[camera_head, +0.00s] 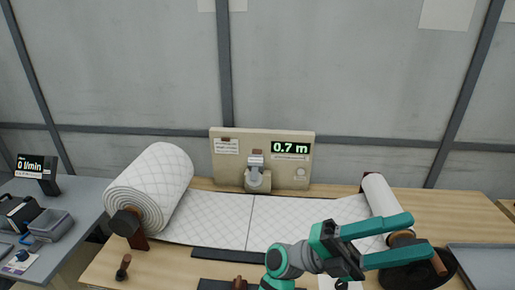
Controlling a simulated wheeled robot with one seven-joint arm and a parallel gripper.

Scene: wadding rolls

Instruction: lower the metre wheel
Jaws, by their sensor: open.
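The metre wheel (257,180) is a small grey part at the front of a beige counter unit (227,172), at the back middle of the wooden table. The unit's display (290,148) reads 0.7 m in green. White quilted wadding (215,218) runs flat below and in front of it. I cannot tell whether the wheel touches the wadding. My gripper (420,237) is teal, open and empty at the lower right, its fingers pointing right. It is well apart from the wheel and in front of the smaller roll.
A thick wadding roll (150,185) stands at the left and a thin roll (380,196) at the right. Dark strips (228,256) lie along the front of the wadding. A black bowl (400,278) is below my gripper. A side table (75,190) at left holds devices.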

